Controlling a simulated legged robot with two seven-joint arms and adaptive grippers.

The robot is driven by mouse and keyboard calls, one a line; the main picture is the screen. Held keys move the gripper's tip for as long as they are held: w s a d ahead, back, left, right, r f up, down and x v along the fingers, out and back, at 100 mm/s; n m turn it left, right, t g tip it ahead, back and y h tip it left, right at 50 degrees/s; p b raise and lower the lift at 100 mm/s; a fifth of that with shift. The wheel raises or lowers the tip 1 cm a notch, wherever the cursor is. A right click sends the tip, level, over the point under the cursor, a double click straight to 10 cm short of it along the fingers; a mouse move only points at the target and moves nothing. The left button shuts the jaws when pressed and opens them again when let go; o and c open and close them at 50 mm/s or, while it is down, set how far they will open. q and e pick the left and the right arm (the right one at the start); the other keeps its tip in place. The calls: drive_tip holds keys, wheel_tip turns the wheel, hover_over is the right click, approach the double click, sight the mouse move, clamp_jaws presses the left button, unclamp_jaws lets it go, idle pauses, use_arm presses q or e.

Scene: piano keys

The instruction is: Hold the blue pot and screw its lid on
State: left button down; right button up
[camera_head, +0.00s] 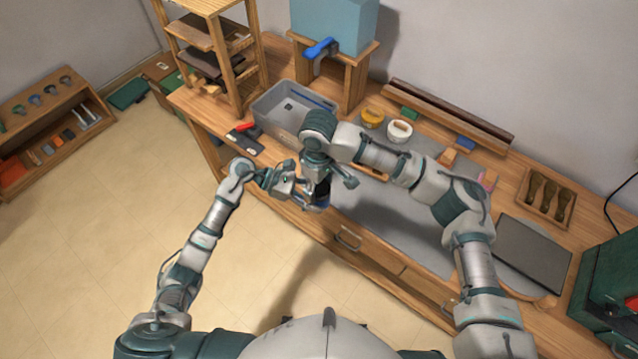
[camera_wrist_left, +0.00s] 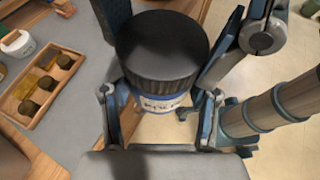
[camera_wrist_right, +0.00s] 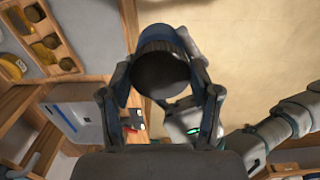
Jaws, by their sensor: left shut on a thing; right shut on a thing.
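The blue pot (camera_head: 321,206) is held in the air in front of the workbench's front edge. In the left wrist view the pot (camera_wrist_left: 162,106) has a pale label, and a black ribbed lid (camera_wrist_left: 161,48) covers its top. I cannot tell how tightly the lid sits. My left gripper (camera_head: 304,191) comes from the left and is shut around the pot's body. My right gripper (camera_head: 322,182) comes down from above and is shut on the lid. In the right wrist view the dark lid (camera_wrist_right: 163,76) fills the space between the right fingers.
The workbench (camera_head: 395,262) has a grey mat (camera_head: 385,208). A grey bin (camera_head: 275,105) stands at its back left. A tray with several dark items (camera_head: 546,197) lies at right.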

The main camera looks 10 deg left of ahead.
drive_tip(key=m, duration=0.5)
drive_tip(key=shift+a+m, duration=0.2)
drive_tip(key=shift+m, duration=0.1)
drive_tip(key=o, duration=1.4)
drive_tip(key=shift+c, duration=0.2)
drive_tip(key=shift+d, duration=0.1)
wheel_tip(320, 180, up, 12)
drive_tip(key=shift+w, duration=0.15)
drive_tip(key=shift+f, duration=0.1)
